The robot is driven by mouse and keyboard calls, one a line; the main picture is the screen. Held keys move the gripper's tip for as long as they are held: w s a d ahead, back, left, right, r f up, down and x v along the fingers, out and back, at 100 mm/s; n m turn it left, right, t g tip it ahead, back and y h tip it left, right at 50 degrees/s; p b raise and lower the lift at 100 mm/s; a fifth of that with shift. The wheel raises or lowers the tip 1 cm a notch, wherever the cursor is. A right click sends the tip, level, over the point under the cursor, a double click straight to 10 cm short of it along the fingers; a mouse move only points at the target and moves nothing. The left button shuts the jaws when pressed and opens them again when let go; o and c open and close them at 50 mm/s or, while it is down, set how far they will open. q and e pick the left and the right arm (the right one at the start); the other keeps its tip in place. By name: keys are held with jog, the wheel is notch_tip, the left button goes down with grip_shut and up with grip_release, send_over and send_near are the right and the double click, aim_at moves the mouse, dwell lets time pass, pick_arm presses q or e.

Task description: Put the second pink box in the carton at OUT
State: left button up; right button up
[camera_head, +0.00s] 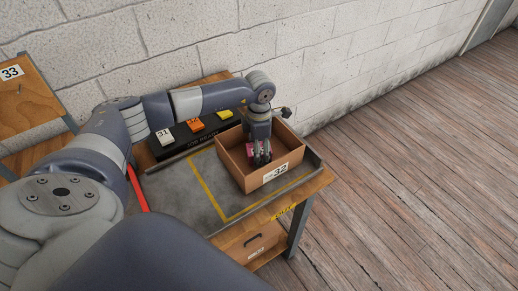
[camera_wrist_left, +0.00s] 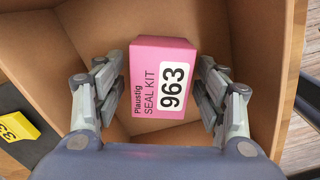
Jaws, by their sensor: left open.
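A pink box (camera_wrist_left: 160,80) printed "Plaustig SEAL KIT 963" lies on the floor of the open carton (camera_wrist_left: 253,20). In the head view the carton, labelled 32 (camera_head: 236,176), stands on the grey work surface, and a bit of the pink box (camera_head: 250,149) shows inside it. My left gripper (camera_head: 260,160) points down into the carton. In the left wrist view its two fingers (camera_wrist_left: 158,105) are open, one on each side of the pink box, with gaps between them and the box. No other pink box is seen. My right gripper is not in view.
A black rack (camera_head: 178,146) with a white tag 31, an orange tag and a yellow tag stands behind the carton by the block wall. A yellow outline (camera_head: 213,196) marks the grey surface. A wooden surface labelled 33 (camera_head: 22,95) is at far left.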

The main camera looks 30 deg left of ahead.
pick_arm(q)
jog(key=shift+r, duration=0.15)
jog(key=shift+w+r, duration=0.1)
jog(key=shift+r, duration=0.2)
notch_tip(320, 180, up, 11)
jog(key=b, duration=0.2)
jog(key=shift+r, duration=0.2)
jog(key=shift+f, duration=0.1)
